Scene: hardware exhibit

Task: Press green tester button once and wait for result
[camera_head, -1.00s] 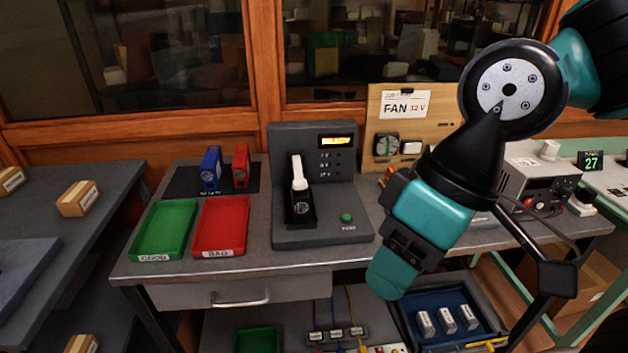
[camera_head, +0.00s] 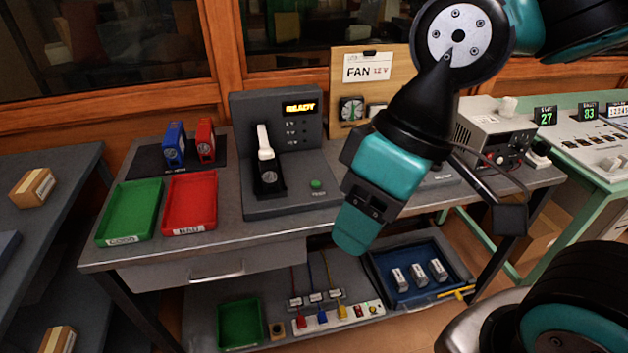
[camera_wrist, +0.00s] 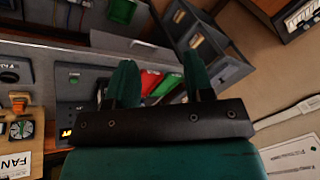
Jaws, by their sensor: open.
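The grey tester (camera_head: 283,198) stands on the bench with its lit display (camera_head: 300,107) reading READY. Its green button (camera_head: 316,184) is on the front right of its base, and it also shows in the wrist view (camera_wrist: 74,77). A black device with a white lever (camera_head: 266,150) sits upright on the tester's left side. My gripper (camera_head: 354,232) is teal, points down and appears in front and to the right of the button, apart from it. In the wrist view its two fingers (camera_wrist: 160,78) are spread with nothing between them.
Green (camera_head: 112,226) and red (camera_head: 178,218) trays lie left of the tester, with a blue and a red block (camera_head: 205,142) behind them. A FAN board (camera_head: 350,92) and a power supply (camera_head: 492,142) stand to the right. A blue crate (camera_head: 376,272) is below.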

